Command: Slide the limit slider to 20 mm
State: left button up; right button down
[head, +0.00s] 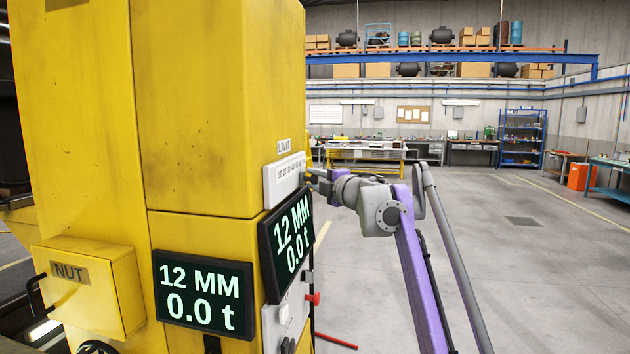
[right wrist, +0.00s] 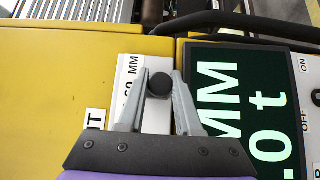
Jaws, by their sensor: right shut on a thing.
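The limit scale (head: 284,178) is a white plate with printed numbers, fixed to the side face of the yellow column below a LIMIT label (head: 284,147). My right gripper (head: 314,176) is at the plate's right edge. In the right wrist view, its fingers (right wrist: 160,80) are shut on the round black slider knob (right wrist: 160,85), one on each side. The fingers and knob cover part of the scale, so the slider's exact setting cannot be read. My left gripper is not in view.
Two displays read 12 MM and 0.0 t: one on the front (head: 203,294), one on the side (head: 287,240) just below the scale. A control panel (head: 287,318) with a red knob (head: 313,299) sits lower. A NUT box (head: 90,285) juts out left. Open floor lies right.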

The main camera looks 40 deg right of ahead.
dwell(0.8)
jog(key=s+a, duration=0.2)
jog(key=s+a+b, duration=0.1)
jog(key=s+a, duration=0.1)
jog(key=a, duration=0.1)
jog(key=s+a+b, duration=0.1)
jog(key=s+a, duration=0.1)
jog(key=a, duration=0.1)
jog(key=shift+s+a, duration=0.25)
jog(key=shift+s, duration=0.1)
jog(key=shift+s+a, duration=0.45)
jog(key=shift+a, duration=0.05)
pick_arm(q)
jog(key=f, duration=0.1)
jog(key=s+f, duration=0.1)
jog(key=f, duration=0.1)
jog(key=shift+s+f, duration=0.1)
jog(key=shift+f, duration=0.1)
pick_arm(e)
jog(key=c, duration=0.6)
grip_release()
jog(key=shift+d, duration=0.1)
pick_arm(q)
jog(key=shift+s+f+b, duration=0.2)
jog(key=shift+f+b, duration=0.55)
jog(key=shift+b, duration=0.1)
pick_arm(e)
send_near(290, 186)
jog(key=s, duration=0.6)
jog(key=shift+a, duration=0.35)
